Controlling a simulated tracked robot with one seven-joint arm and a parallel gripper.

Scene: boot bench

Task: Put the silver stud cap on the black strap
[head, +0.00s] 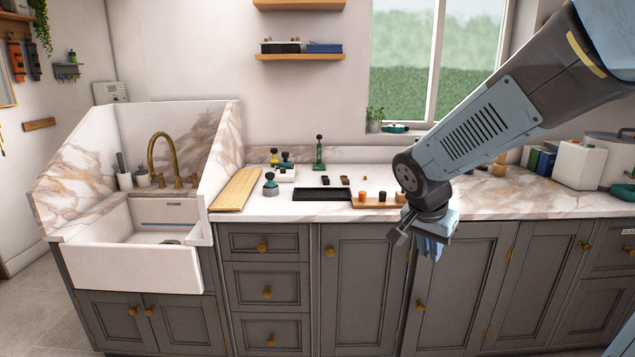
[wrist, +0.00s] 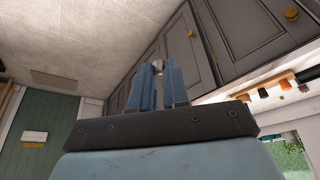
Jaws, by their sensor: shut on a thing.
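The silver stud cap (wrist: 158,66) shows as a small rounded silver piece between the tips of my gripper's blue fingers (wrist: 158,78) in the wrist view. My gripper (head: 431,252) is shut on it. In the head view the gripper hangs in front of the cabinet doors, right of the wooden block and apart from the counter; the cap is too small to make out there. A flat black strip (head: 322,194) lies on the counter left of my gripper. It may be the black strap, but its detail is too small to tell.
A wooden block (head: 359,203) with orange and dark pieces stands right of the black strip. Bottles and stamp-like tools (head: 270,185) stand left of it, and a green tool (head: 319,155) behind. A wooden board (head: 237,189) lies near the sink (head: 150,255).

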